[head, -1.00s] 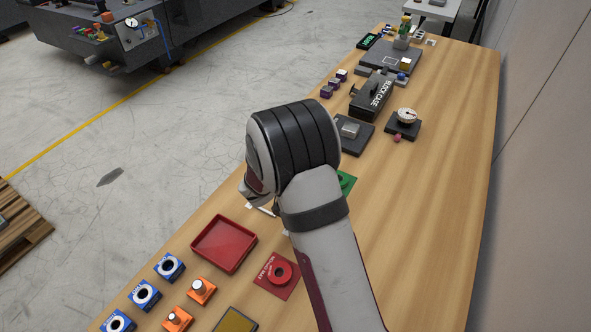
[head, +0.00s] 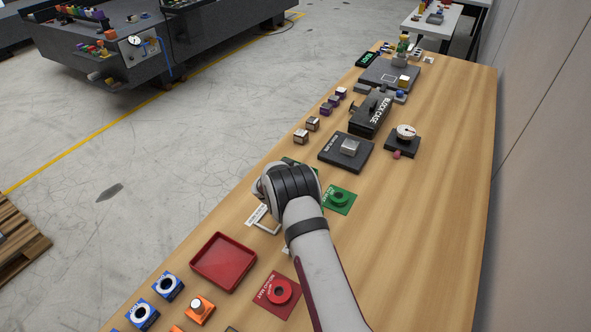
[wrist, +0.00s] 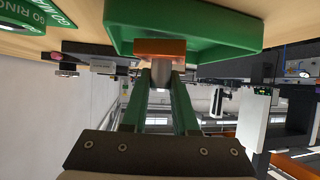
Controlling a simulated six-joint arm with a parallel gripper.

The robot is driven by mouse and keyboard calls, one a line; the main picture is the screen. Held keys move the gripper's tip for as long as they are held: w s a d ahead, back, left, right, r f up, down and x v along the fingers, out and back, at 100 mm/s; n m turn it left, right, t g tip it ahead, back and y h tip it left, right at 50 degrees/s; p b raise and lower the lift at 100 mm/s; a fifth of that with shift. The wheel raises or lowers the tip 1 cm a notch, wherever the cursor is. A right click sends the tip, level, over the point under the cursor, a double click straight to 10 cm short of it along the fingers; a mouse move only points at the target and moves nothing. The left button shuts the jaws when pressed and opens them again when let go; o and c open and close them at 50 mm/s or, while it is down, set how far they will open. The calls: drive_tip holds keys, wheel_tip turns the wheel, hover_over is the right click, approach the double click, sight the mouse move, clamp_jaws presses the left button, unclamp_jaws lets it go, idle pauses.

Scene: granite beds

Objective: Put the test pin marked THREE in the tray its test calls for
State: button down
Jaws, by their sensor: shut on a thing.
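My gripper (wrist: 161,78) is shut on an orange-bodied test pin (wrist: 160,49), with bare metal showing between the green fingers. Its marking cannot be read. In the wrist view the orange body overlaps the wall of a green tray (wrist: 205,36); whether they touch, I cannot tell. In the head view my wrist covers the pin, the fingers and most of the green tray, leaving a green sliver. A red tray (head: 223,262) is nearer, empty. A green plate with a green ring (head: 339,197) lies right of my wrist. A red plate with a red ring (head: 280,291) lies nearer, labelled NO-GO MAX.
Another orange pin (head: 200,308) stands near the front, beside blue ring blocks (head: 168,285). The bench's right side is clear.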

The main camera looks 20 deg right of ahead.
drive_tip(key=shift+f, duration=0.65)
drive_tip(key=shift+f, duration=0.1)
drive_tip(key=c, duration=0.7)
unclamp_jaws()
